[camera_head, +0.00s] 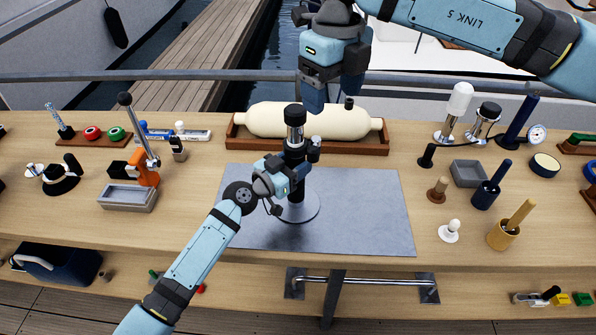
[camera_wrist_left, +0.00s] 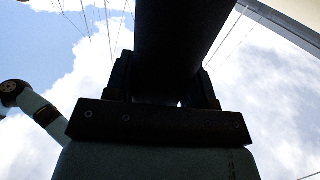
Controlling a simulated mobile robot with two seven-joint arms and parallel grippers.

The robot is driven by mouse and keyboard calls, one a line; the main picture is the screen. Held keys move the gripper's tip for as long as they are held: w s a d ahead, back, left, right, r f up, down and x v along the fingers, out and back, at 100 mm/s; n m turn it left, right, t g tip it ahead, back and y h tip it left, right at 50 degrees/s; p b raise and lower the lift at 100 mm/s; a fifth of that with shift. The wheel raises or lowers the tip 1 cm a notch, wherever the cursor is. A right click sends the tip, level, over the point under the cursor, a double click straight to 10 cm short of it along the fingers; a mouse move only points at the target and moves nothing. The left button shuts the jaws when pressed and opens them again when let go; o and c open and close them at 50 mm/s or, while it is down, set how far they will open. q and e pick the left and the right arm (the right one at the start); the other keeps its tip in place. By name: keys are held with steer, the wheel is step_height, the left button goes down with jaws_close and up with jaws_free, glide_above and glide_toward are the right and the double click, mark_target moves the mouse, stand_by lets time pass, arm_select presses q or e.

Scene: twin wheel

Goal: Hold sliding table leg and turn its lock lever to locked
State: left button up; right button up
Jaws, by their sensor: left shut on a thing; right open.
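My left gripper (camera_head: 291,178) is shut on the black lower tube from the left. In the left wrist view the dark tube (camera_wrist_left: 180,45) rises between the two fingers (camera_wrist_left: 162,88). A small grey-and-black part (camera_head: 314,148) juts from the leg's right side at the collar; it may be the lock lever, but its setting is unclear. My right gripper (camera_head: 330,102) is open and empty, above and slightly right of the leg's top.
The leg's base is on a grey metal sheet (camera_head: 370,225) on the wooden bench. A cream cylinder (camera_head: 310,121) lies in a wooden tray (camera_head: 375,148) close behind. An orange clamp (camera_head: 148,176) and grey tray (camera_head: 128,198) stand left; mallets and cups, including a yellow cup (camera_head: 503,237), stand right.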

arm_select(q)
steer(key=shift+f, duration=0.1)
steer(key=o, duration=1.1)
steer(key=shift+a, duration=0.1)
steer(key=v, duration=1.2)
